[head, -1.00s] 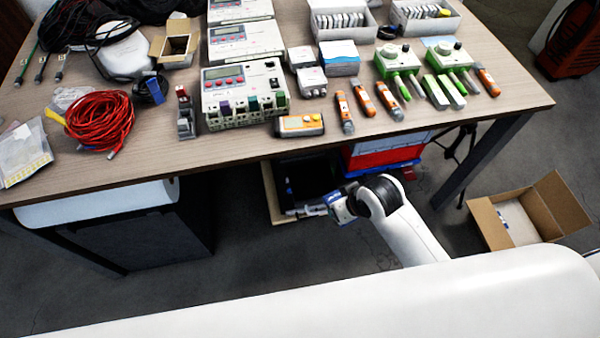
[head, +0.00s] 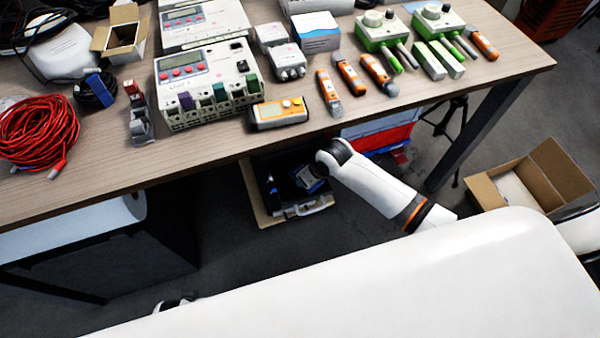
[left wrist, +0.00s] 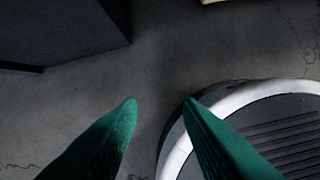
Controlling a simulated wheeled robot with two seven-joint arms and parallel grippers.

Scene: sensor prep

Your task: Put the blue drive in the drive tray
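A small blue block (head: 97,90), which may be the blue drive, lies on a black cable coil at the table's left. A grey slotted holder (head: 141,128) with a red piece (head: 131,87) at its far end stands to its right; I cannot tell if this is the drive tray. My left gripper (left wrist: 162,101) shows two green fingers apart with nothing between them, low over the floor and away from the table top. My right gripper (head: 308,181) is below the table's front edge, over a dark case; its fingers are not clear.
A white instrument (head: 205,75) with several coloured plugs and an orange-yellow meter (head: 279,113) stand right of the holder. A red cable coil (head: 38,130) lies left. An open cardboard box (head: 535,180) is on the floor at right. Bare wood shows along the front edge.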

